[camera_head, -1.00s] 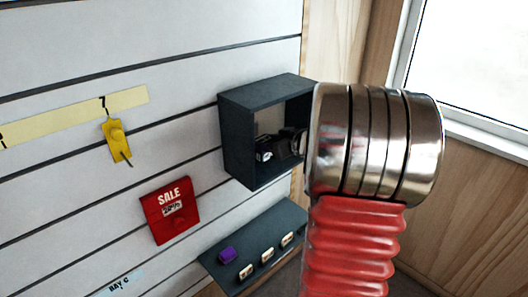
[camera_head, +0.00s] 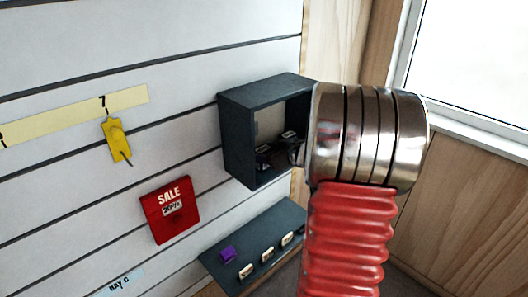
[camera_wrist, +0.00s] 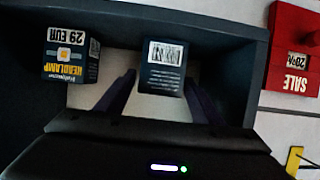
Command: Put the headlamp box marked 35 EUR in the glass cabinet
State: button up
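A dark box with a white barcode label (camera_wrist: 165,68) stands in a dark open-fronted cabinet (camera_wrist: 200,22), upside down in the wrist view. Its price is not visible. Beside it, to the left, is a headlamp box marked 29 EUR (camera_wrist: 72,52). My gripper (camera_wrist: 160,80) has its two fingers apart, one on each side of the barcode box, with a thin gap seeming to show. In the head view, the cabinet (camera_head: 240,140) is on the slatted wall, and my wrist covers its right side. No 35 EUR marking and no glass can be made out.
A lower dark shelf (camera_head: 225,270) carries a purple item (camera_head: 227,254) and several small pale tags. A red SALE sign (camera_head: 170,209) and a yellow tag (camera_head: 116,140) hang on the wall to the left. A window is at the upper right.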

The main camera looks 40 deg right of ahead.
jog(key=shift+r, duration=0.1)
jog(key=shift+s+r, duration=0.1)
jog(key=shift+s, duration=0.1)
jog(key=v, duration=1.1)
jog(key=shift+s+r, duration=0.15)
jog(key=shift+s, duration=0.1)
dwell(0.6)
